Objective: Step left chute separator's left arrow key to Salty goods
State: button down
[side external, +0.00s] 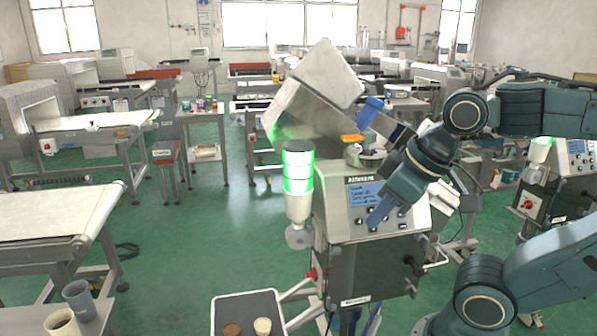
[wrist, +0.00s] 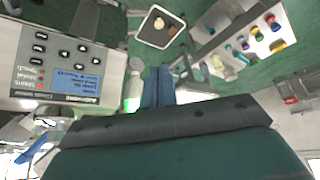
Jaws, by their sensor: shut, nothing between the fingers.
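The separator's control panel (side external: 345,200) faces the side camera, with a small blue screen (side external: 366,194) and a row of keys below it. In the wrist view the panel (wrist: 25,80) is upside down at the left, with its blue screen (wrist: 78,78) and several dark arrow keys (wrist: 64,54). The screen's text is too small to read. My gripper (side external: 372,222) is shut and empty, its blue fingers in front of the panel's lower part, covering some keys. In the wrist view the shut fingers (wrist: 158,72) lie to the right of the panel; contact cannot be told.
A green-lit lamp column (side external: 298,172) stands left of the panel, and a metal chute (side external: 320,90) rises above it. A small tray with cups (side external: 240,304) is below. A second similar machine (side external: 562,178) stands at right, and conveyor tables (side external: 60,215) stand at left.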

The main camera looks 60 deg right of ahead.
aim_at(359, 221)
dwell(0.3)
jog(key=d+f+m+g+h, duration=0.1)
jog(key=d+f+m+g, duration=0.1)
jog(key=m, duration=0.6)
jog(key=w+d+f+m+g+h, duration=0.1)
jog(key=d+f+m+h, duration=0.1)
jog(key=d+f+m, duration=0.3)
jog(key=shift+d+f+m+g, duration=0.15)
jog(key=shift+d+m+g, duration=0.25)
jog(key=shift+d+m, duration=1.2)
jog(key=shift+w+a+m, duration=0.1)
jog(key=shift+a+m, duration=0.5)
jog(key=shift+a, duration=0.05)
jog(key=shift+w+d+f, duration=0.1)
jog(key=w+d+f, duration=0.3)
jog(key=w+d, duration=0.2)
jog(key=shift+w+d+f, duration=0.15)
jog(key=shift+f, duration=0.25)
